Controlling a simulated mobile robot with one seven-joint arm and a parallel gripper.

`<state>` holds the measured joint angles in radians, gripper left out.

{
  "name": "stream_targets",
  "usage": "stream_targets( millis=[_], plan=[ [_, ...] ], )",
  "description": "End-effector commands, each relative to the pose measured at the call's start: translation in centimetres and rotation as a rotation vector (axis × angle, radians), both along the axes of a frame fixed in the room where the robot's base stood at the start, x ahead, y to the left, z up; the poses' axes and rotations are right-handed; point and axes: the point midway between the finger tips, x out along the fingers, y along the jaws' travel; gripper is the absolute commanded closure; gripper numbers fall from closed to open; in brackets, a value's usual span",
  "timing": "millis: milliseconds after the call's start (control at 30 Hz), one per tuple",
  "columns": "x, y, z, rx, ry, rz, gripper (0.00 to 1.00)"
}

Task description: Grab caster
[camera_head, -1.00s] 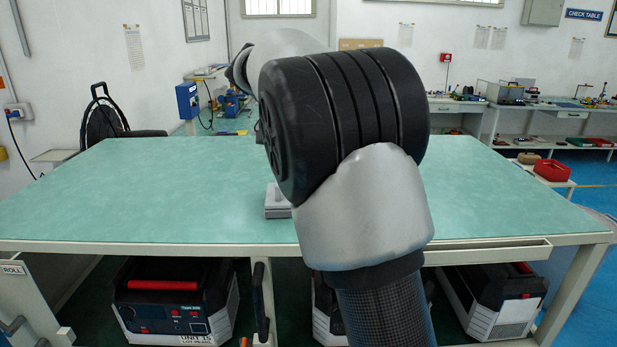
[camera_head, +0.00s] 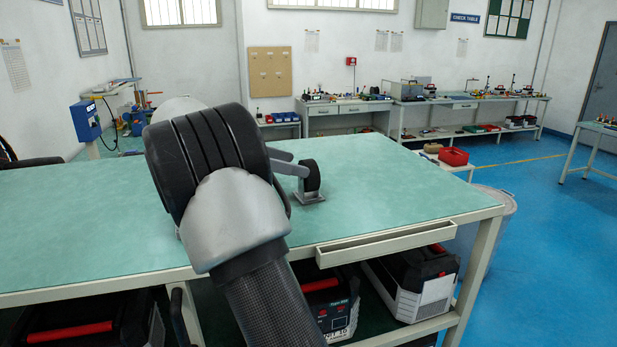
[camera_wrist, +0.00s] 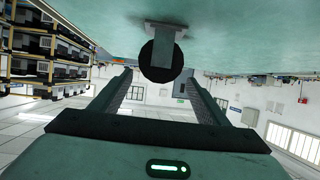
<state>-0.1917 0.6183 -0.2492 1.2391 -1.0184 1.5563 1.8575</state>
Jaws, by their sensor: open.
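The caster (camera_head: 313,176) stands on the green table, with a dark wheel above a grey mounting plate. In the wrist view, which looks upside down, its round dark wheel (camera_wrist: 160,62) shows between and just beyond the fingertips, with the grey plate at the table surface. My gripper (camera_wrist: 158,78) is open, one finger to each side of the wheel in the picture. I cannot tell whether the wheel is between the fingers in depth. In the head view my gripper (camera_head: 296,163) is partly hidden behind my arm, its fingers pointing right towards the caster.
The green table (camera_head: 400,185) is clear around the caster. A drawer (camera_head: 385,243) is under its front edge, and cased units (camera_head: 415,280) sit below. A red bin (camera_head: 453,156) is beyond the right edge. Shelved racks (camera_wrist: 45,50) show in the wrist view.

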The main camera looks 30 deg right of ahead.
Motion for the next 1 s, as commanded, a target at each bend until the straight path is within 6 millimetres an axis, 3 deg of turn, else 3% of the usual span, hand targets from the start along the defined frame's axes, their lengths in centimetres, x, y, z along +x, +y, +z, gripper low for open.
stream_targets(
  millis=[267, 533, 767, 1000],
  plan=[
    [-0.3, -1.6, -0.6, 0.000, 0.003, -0.001, 0.31],
    [-1.0, -5.0, -2.3, 0.000, 0.002, -0.002, 0.31],
    [-0.9, -5.2, -2.6, 0.000, 0.001, 0.001, 0.31],
    [-0.9, -5.2, -2.5, 0.000, 0.001, 0.000, 0.68]
  ],
)
